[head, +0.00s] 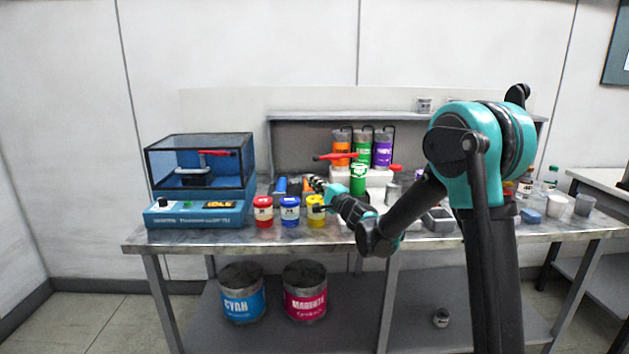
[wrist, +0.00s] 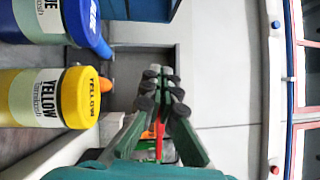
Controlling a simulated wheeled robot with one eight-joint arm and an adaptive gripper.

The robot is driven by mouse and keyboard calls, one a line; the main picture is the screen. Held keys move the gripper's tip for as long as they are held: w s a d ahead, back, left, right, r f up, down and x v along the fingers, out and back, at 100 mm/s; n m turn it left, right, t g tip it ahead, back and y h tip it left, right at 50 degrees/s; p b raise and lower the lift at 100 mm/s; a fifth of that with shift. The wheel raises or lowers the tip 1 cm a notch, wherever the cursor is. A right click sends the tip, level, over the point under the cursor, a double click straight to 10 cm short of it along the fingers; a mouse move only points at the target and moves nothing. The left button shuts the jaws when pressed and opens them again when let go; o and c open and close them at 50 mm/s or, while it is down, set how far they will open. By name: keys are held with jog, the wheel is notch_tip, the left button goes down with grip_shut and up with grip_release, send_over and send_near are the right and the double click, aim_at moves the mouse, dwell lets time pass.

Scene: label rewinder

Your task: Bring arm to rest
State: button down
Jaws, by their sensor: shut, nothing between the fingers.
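My arm rises at the right of the head view, bends down to a low elbow over the bench's front edge, then turns up and left. My gripper (head: 316,183) is above the workbench (head: 260,241), just behind and above the yellow jar (head: 316,212). In the wrist view my gripper (wrist: 161,88) has its green fingers brought together at the tips, with nothing between them. The yellow jar (wrist: 35,98) shows beside the fingers there, apart from them, with a blue jar (wrist: 65,22) near it.
Red (head: 263,212) and blue (head: 290,211) jars stand left of the yellow one. A blue machine with a clear cover (head: 197,215) is at the left. Orange, green and purple cans (head: 362,149) stand behind. Cyan and magenta buckets sit below.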

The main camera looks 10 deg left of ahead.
jog(key=shift+d, duration=0.1)
jog(key=s+d+f+n+g+h, duration=0.3)
jog(key=s+d+f+h, duration=0.2)
jog(key=s+d+f, duration=0.3)
jog(key=s+d+f+n+g+h, duration=0.2)
jog(key=s+d+f+h, duration=0.3)
jog(key=s+d, duration=1.1)
jog(key=s+d+f+n+g+h, duration=0.3)
jog(key=s+d+f, duration=0.8)
jog(key=d, duration=0.8)
jog(key=shift+s+d+f+n+g+h, duration=0.15)
jog(key=shift+s+f+n+g+h, duration=0.2)
jog(key=shift+s+n+h, duration=0.45)
